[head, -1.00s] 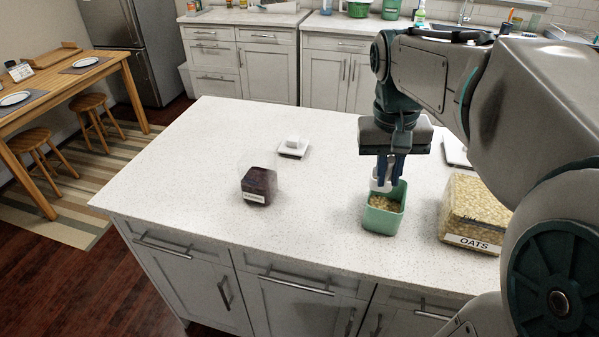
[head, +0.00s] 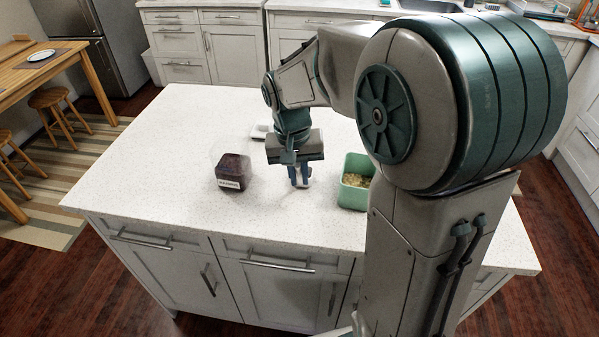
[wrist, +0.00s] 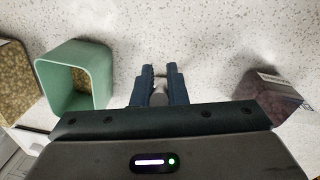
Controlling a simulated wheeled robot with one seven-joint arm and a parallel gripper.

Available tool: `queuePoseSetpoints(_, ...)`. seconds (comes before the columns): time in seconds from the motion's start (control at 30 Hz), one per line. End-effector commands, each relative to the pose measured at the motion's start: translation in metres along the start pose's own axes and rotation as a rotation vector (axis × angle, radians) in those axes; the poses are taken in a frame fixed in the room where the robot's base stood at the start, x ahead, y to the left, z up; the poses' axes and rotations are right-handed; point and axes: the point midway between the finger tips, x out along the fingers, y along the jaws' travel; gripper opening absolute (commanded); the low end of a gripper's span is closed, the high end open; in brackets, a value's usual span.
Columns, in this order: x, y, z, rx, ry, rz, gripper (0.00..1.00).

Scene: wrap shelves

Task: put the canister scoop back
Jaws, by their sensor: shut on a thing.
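My gripper (head: 299,184) is low over the island counter, between the green bin (head: 348,196) and the dark-filled canister (head: 231,173). In the wrist view my gripper (wrist: 160,84) is shut on a small grey-white piece, the scoop (wrist: 158,97), mostly hidden by the fingers. I cannot tell whether the scoop touches the counter. The green bin is open and holds pale flakes; it also shows in the wrist view (wrist: 98,70). The dark-filled canister is clear, with a white label too small to read, and shows at right in the wrist view (wrist: 268,98).
A white lid (head: 261,131) lies on the counter behind my gripper. The oats container (wrist: 14,80) stands beyond the green bin and is hidden by my arm in the head view. The counter's (head: 150,150) left part is clear.

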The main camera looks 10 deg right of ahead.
Motion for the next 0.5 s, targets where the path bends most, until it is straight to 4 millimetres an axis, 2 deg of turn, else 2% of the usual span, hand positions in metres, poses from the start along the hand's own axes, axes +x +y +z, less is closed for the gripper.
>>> queuePoseSetpoints(0.37, 0.0055, -0.0001, 0.0000, 0.001, 0.001, 0.000, 0.00)
queuePoseSetpoints(0.4, 0.0058, -0.0001, 0.0000, 0.001, 0.001, 0.000, 0.15)
queuePoseSetpoints(0.47, 0.0048, 0.0000, 0.0000, 0.001, 0.001, 0.000, 0.32)
queuePoseSetpoints(0.5, 0.0047, 0.0000, 0.0000, 0.001, 0.001, 0.000, 0.34)
